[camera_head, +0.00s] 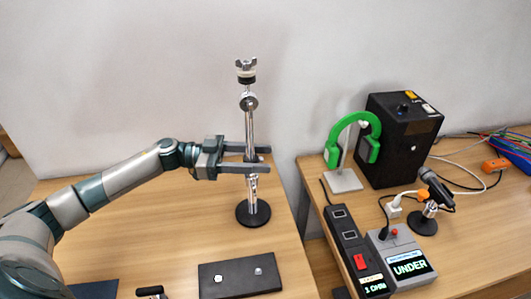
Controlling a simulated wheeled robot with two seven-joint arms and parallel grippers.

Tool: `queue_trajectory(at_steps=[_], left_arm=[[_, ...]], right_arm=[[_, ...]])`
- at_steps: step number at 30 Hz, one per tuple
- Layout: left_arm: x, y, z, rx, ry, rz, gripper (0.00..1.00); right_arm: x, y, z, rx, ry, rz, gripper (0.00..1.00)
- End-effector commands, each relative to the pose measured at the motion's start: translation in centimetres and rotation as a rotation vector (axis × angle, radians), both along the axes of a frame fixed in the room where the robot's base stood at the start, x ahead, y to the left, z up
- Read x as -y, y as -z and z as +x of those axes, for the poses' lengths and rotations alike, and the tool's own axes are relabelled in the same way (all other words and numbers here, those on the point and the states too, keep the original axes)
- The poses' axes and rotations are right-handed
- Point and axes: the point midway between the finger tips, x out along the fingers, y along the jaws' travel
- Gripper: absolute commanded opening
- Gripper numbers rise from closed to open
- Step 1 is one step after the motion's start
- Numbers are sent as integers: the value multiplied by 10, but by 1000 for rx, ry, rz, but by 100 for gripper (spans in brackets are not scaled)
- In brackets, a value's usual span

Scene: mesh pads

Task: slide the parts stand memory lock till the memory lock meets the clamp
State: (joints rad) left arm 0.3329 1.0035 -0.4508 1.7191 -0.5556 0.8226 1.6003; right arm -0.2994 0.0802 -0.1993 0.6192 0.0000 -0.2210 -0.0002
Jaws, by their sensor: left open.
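The parts stand is a chrome pole (250,128) upright on a round black base (253,214) on the left table. A wing-nut top with a dark and a pale ring (246,72) caps it. A round chrome collar (249,102) sits on the upper pole, and another chrome fitting (252,182) sits lower. I cannot tell which of these is the memory lock and which the clamp. My left gripper (266,159) is open, its two fingers reaching past the pole between the two fittings. The fingers hide part of the pole; contact is unclear. My right gripper is not in view.
A black plate (240,276) with two small knobs lies in front of the stand. A gap separates the left table from the right table, which holds a black box (400,140), green headphones (352,140), a microphone (434,190) and a power strip (355,250). The left table's middle is clear.

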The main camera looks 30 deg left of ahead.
Motion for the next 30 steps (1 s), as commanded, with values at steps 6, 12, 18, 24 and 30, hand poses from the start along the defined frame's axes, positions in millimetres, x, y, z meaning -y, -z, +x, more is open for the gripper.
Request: queue_trajectory(at_steps=[6, 12, 18, 24, 30], left_arm=[[16, -1, 7, 0, 0, 0, 49], [18, 0, 7, 0, 0, 0, 49], [18, 1, 7, -1, 0, 1, 37], [17, 1, 7, -1, -1, 1, 0], [17, 20, 7, -4, -1, -1, 0]], right_arm=[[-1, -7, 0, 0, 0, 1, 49], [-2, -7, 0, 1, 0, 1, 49], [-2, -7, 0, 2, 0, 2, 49], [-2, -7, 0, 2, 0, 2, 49], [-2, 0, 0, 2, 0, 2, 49]])
